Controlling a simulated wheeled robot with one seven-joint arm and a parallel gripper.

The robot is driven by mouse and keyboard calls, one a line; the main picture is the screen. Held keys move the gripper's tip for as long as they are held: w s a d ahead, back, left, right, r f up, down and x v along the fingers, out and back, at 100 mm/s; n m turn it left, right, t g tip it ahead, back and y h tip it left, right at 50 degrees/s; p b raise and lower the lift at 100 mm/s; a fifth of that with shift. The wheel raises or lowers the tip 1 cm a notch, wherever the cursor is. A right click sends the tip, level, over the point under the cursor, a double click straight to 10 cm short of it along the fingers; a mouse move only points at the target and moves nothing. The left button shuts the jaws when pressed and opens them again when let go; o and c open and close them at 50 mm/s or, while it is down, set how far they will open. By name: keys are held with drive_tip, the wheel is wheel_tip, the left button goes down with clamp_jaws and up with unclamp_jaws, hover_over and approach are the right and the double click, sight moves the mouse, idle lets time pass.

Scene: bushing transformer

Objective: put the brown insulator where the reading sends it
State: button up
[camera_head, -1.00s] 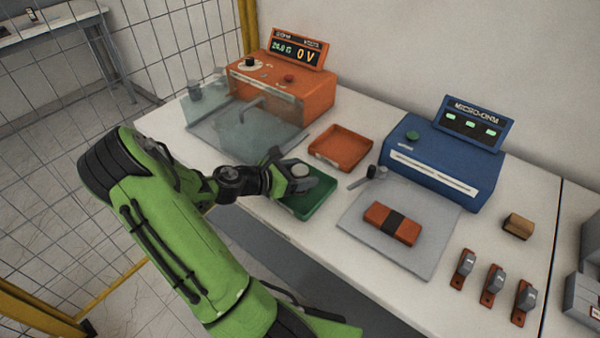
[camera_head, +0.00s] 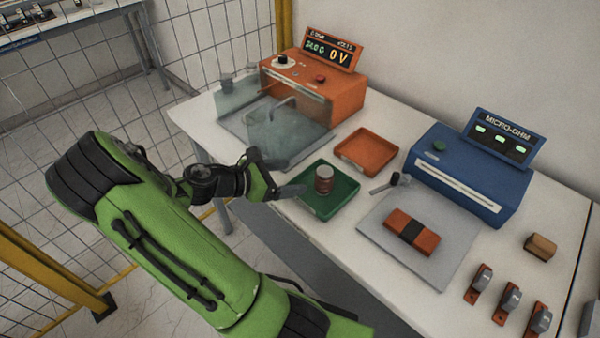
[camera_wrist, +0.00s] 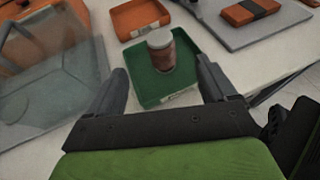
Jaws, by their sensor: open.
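The brown insulator (camera_head: 324,179) stands upright in the green tray (camera_head: 345,199). It also shows in the wrist view (camera_wrist: 161,50), with a pale top, inside the same green tray (camera_wrist: 150,91). My gripper (camera_head: 284,178) is open and empty, just left of the green tray and apart from the insulator. In the wrist view its two fingers (camera_wrist: 160,88) are spread wide, with the insulator beyond the gap between them. The orange tester (camera_head: 320,88) has a lit display (camera_head: 331,53) that reads 0 V on its right side; the left part is too small to read surely.
An empty orange tray (camera_head: 366,151) lies behind the green one. A clear guard (camera_head: 270,130) stands in front of the tester. The blue micro-ohm meter (camera_head: 468,172) and a grey plate (camera_head: 437,268) with an orange-brown block (camera_head: 412,230) are to the right. Wire fencing (camera_head: 200,50) borders the left.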

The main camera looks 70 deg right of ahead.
drive_tip(key=shift+w+a, duration=0.15)
drive_tip(key=w+a+r+m+t+y, duration=0.1)
drive_tip(key=w+a+m+t+y, duration=0.25)
drive_tip(key=a, duration=0.35)
drive_tip(key=w+a+r+m+t+y, duration=0.25)
drive_tip(key=a+t, duration=0.25)
drive_tip(key=a, duration=0.3)
drive_tip(key=s+a+r+m+t+y, duration=0.2)
drive_tip(key=a+r+t, duration=0.1)
drive_tip(key=a, duration=0.5)
drive_tip(key=s+a+r+m+t+y, duration=0.1)
drive_tip(key=s+a+r+t+y, duration=0.1)
drive_tip(key=a+r, duration=0.3)
drive_tip(key=a+t, duration=0.1)
drive_tip(key=a, duration=0.3)
drive_tip(key=shift+r+m, duration=0.4)
